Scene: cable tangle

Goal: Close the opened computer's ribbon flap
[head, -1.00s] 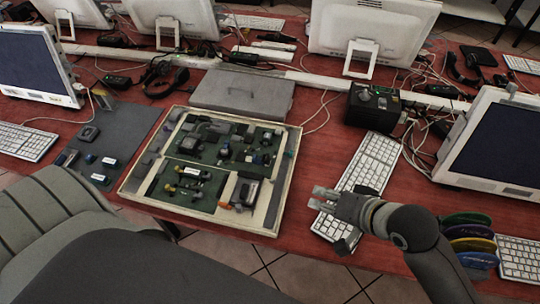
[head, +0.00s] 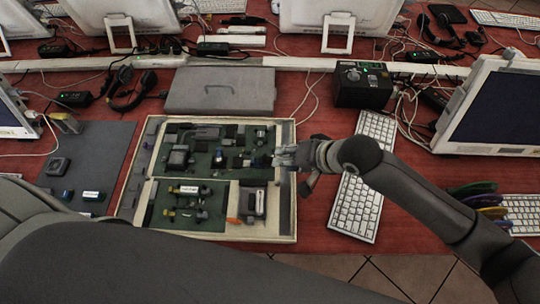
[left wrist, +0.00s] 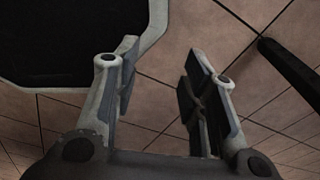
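The opened computer (head: 148,199) is a shallow cream-rimmed case lying flat on the red table, with green boards and small parts inside. I cannot make out the ribbon flap for certain; the gripper covers part of the right edge. My left gripper (left wrist: 158,80) shows in the left wrist view, open and empty above the tiled floor.
A grey lid-like panel (head: 220,90) lies behind the case. A dark mat (head: 95,150) with small parts is at left. A white keyboard (head: 358,205) and black box (head: 362,88) stand right, with a monitor (head: 495,110) and loose cables. A large grey shape fills the lower left.

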